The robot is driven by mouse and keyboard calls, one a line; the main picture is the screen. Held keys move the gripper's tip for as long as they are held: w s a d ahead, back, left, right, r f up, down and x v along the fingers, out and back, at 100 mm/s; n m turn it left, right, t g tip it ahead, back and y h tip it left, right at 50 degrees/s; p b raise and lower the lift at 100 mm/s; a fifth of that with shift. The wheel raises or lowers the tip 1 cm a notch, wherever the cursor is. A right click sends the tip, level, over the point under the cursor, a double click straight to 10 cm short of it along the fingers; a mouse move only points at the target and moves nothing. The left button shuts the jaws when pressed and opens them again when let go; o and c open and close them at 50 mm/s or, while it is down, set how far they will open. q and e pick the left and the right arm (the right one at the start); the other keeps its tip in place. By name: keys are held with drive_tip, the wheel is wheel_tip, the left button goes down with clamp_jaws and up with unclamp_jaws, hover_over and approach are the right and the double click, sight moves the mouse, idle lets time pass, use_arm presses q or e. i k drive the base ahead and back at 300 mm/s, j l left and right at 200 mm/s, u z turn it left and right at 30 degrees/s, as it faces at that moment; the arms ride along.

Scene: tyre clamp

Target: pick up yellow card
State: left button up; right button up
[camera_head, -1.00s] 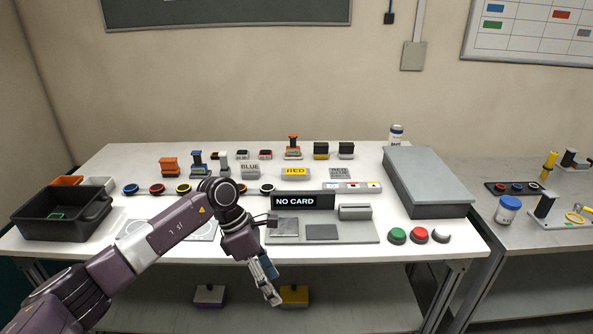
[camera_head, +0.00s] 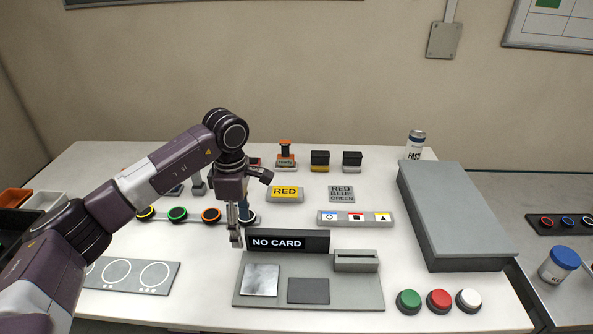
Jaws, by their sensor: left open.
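A small rack (camera_head: 353,223) on the white table holds three small cards. My left gripper (camera_head: 238,238) points down, open and empty, just left of the NO CARD display (camera_head: 287,242). It is well to the left of the rack and apart from the cards. My right gripper is not in view.
A grey panel (camera_head: 345,292) with a slotted block (camera_head: 356,261) lies in front of the display. Green, red and white buttons (camera_head: 438,302) stand at the front right. A large grey box (camera_head: 455,215) stands right of the rack. A yellow RED sign (camera_head: 285,192) lies behind.

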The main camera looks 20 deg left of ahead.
sight(278, 191)
drive_tip(key=i, duration=0.85)
